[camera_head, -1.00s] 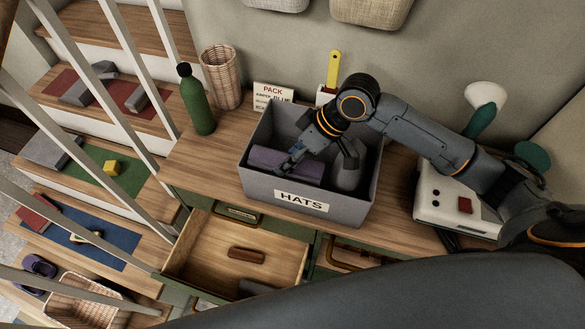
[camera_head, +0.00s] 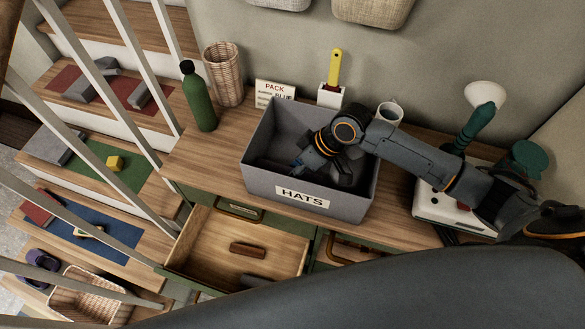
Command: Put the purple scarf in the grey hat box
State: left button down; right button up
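The grey hat box (camera_head: 258,186), labelled HATS, stands open on the wooden dresser top. My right arm reaches into it from the right. My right gripper (camera_head: 303,165) is down inside the box, below the rim; its fingertips are in shadow and I cannot see whether they are open or shut. The purple scarf is not visible now; the dark inside of the box and the arm may hide it. A dark grey shape shows inside the box at its right, too shaded to name. My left gripper is not in view.
A drawer (camera_head: 205,262) is open in front, with a brown object (camera_head: 248,249) inside. A green bottle (camera_head: 198,98), wicker basket (camera_head: 224,75), sign (camera_head: 273,93), yellow-handled brush (camera_head: 333,75) and mug (camera_head: 390,114) surround the box. Stair railings are at left.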

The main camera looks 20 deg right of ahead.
jog(key=shift+f, duration=0.35)
jog(key=o, duration=0.9)
jog(key=shift+o, duration=0.2)
jog(key=shift+r, duration=0.2)
jog(key=b+v, duration=0.1)
jog(key=v, duration=1.1)
jog(key=shift+r+b, duration=0.35)
jog(key=shift+r, duration=0.05)
jog(key=shift+w, duration=0.1)
